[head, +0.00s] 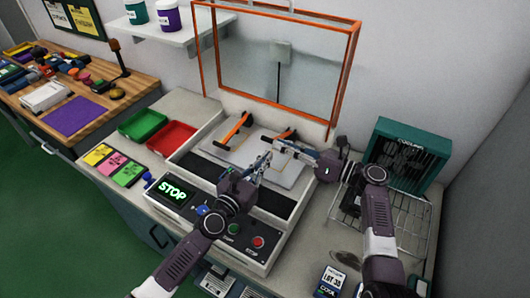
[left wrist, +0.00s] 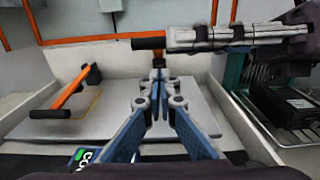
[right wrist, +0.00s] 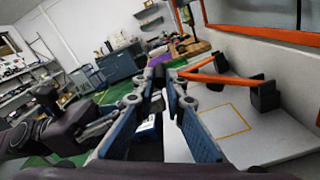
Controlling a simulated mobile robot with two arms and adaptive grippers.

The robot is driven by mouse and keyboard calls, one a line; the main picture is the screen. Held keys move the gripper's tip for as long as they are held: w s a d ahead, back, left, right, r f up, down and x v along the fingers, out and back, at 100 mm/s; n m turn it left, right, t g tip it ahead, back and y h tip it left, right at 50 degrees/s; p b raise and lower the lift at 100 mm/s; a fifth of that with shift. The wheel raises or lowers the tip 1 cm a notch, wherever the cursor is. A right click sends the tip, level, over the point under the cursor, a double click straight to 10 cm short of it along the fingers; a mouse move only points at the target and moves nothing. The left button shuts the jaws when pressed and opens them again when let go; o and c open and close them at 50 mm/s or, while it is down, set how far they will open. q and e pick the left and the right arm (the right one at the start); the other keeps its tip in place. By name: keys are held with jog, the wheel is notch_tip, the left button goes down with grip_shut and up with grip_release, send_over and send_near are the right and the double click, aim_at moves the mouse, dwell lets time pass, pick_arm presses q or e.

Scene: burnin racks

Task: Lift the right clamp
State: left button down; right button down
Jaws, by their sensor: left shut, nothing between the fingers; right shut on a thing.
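The right clamp (head: 275,136) has an orange handle with a black grip and stands on the light plate (head: 238,157) inside the burn-in unit. My right gripper (head: 280,147) reaches in from the right and is shut on its handle. In the left wrist view, the black grip (left wrist: 148,43) pokes out past the fingertips, above the plate, with orange bar (left wrist: 169,67) below it. The fingers hide part of the handle. The left clamp (head: 233,131) stands apart to the left, its handle slanting. My left gripper (head: 265,160) is shut and empty, in front of the right clamp.
The orange-framed clear lid (head: 276,103) stands open behind the plate. The front panel has a green STOP display (head: 172,191) and buttons. Green (head: 142,124) and red (head: 172,138) trays lie to the left. A teal fan unit (head: 408,152) and wire rack (head: 400,225) are at the right.

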pick_arm(q)
jog(key=shift+a+r, duration=0.1)
jog(key=shift+w+r, duration=0.25)
jog(key=shift+r, duration=0.7)
jog(key=shift+r, duration=0.15)
